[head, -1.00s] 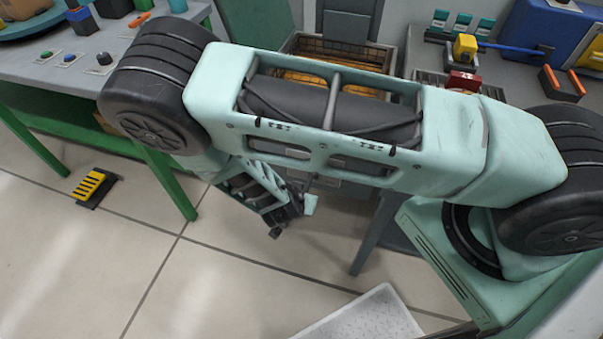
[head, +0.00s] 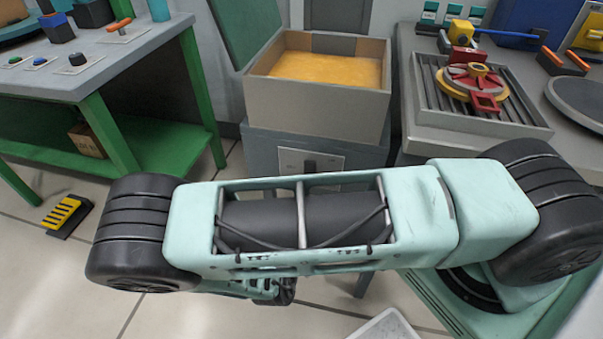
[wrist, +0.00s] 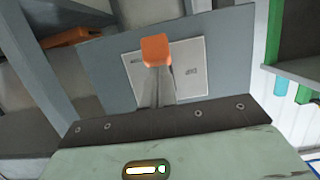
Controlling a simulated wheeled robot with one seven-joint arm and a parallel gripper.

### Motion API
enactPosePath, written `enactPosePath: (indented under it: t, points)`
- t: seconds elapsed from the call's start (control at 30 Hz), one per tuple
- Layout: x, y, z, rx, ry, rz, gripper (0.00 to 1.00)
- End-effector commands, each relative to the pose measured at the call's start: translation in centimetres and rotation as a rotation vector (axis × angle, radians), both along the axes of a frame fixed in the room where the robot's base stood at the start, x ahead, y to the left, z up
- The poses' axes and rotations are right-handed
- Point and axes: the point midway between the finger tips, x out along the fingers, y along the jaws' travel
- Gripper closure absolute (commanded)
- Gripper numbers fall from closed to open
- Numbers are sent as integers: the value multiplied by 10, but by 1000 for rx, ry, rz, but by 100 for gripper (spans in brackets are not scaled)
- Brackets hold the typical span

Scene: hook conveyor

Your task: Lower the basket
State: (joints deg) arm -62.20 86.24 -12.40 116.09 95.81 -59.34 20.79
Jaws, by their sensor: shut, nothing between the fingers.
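The box-shaped vat (head: 310,112) stands at the back centre of the head view, filled with an orange liquid (head: 325,70). No clear basket rim or mesh shows above the liquid. Below, on the grey cabinet front, a pale plate (head: 290,157) carries a dark lever (head: 310,165). In the wrist view the plate (wrist: 190,70) lies ahead, with small marks. My gripper (wrist: 155,50) seems to be the orange-tipped grey part in front of it, shut and empty. It hides part of the plate and possibly the lever; contact cannot be told. In the head view my arm mostly hides the gripper.
A green-legged bench (head: 100,75) stands left. A grey counter (head: 450,140) stands right, with a slatted tray (head: 535,128) holding a red and yellow wheel-like part (head: 476,82). A yellow-black pedal (head: 65,213) is on the floor. A raised green panel (head: 245,30) stands behind the vat.

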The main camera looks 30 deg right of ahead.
Motion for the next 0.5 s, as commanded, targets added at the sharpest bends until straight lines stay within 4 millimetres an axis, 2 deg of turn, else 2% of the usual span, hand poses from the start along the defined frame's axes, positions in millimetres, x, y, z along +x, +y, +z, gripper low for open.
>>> enactPosePath:
  t: [0.1,0.5]
  points:
    - [2,-1,-9,3,1,-1,100]
    - [4,-3,-16,8,6,-1,100]
